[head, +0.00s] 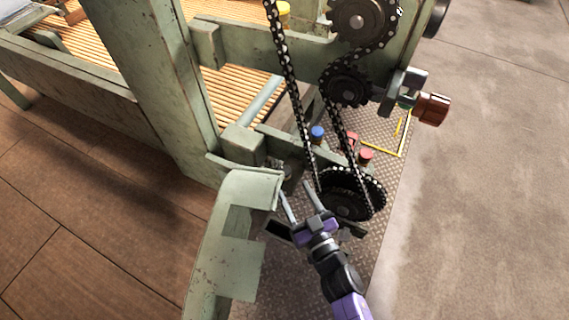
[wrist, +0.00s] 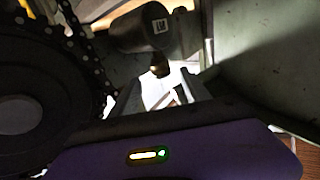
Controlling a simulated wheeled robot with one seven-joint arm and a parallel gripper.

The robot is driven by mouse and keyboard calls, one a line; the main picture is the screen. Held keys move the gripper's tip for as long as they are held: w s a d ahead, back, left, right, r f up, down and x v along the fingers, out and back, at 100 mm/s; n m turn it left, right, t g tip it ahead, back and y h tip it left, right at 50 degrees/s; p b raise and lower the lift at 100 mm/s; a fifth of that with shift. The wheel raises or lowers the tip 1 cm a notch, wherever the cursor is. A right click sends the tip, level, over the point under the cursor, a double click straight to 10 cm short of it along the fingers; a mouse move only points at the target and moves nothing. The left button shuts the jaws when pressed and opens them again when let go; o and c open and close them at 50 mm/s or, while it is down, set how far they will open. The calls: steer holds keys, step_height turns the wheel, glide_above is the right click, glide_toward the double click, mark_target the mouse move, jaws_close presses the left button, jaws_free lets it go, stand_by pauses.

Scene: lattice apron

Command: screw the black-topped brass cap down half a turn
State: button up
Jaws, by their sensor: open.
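In the wrist view a small dark brass-coloured piece (wrist: 160,66) shows in shadow, just beyond my fingertips and between them. It sits below a dark cylinder with a white label (wrist: 148,28). This piece may be the black-topped brass cap, but the shadow hides its top and I cannot be sure. My gripper (head: 296,187) is open and empty beside the lower sprocket in the head view. Its two fingers also show in the wrist view (wrist: 162,88), apart, with a gap between them and the brass-coloured piece. I cannot make out the cap in the head view.
The lower sprocket (head: 350,196) and its chain (head: 291,80) are close right of my gripper. A green guard (head: 245,205) stands close on the left. Blue (head: 317,132) and red (head: 367,154) caps are behind. The concrete floor (head: 480,200) at right is clear.

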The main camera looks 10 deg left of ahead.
mark_target(287, 178)
steer(key=shift+b+x, duration=0.95)
steer(key=shift+x, duration=2.95)
jaws_close()
